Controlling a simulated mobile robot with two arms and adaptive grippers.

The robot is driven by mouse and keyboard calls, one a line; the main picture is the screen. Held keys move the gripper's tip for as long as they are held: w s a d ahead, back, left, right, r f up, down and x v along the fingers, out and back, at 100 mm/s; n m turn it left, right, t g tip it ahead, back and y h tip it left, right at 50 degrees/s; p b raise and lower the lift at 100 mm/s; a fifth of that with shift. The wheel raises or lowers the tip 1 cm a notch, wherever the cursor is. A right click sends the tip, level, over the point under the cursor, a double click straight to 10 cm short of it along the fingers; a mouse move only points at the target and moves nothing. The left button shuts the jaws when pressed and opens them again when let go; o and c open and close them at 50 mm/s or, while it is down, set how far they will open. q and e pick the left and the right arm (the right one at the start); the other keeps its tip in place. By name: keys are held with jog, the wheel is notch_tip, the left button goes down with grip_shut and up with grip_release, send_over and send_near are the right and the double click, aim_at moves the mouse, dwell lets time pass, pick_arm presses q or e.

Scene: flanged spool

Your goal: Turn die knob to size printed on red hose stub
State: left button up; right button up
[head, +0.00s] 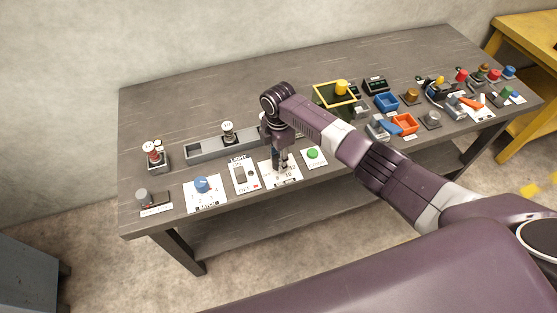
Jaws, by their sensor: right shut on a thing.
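My right gripper (281,163) points down over a white printed panel (292,181) near the table's front edge. It is shut on a small knob on that panel; the fingers hide most of the knob, its pointer and the marks around it. I cannot read whether this is the die knob. Red-topped pieces (153,149) stand in a dark holder at the left, one possibly the red hose stub; any printed size is too small to read. My left gripper is not in view.
A blue knob (201,185) on a white card, a light switch panel (243,176) and a green button (313,153) line the front edge. A grey rail (205,149) lies behind.

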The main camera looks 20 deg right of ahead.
jog(key=shift+w+n, duration=0.1)
jog(key=shift+n, duration=1.1)
jog(key=shift+r, duration=0.1)
jog(key=o, duration=1.2)
jog(key=shift+c, duration=0.2)
notch_tip(320, 180, up, 12)
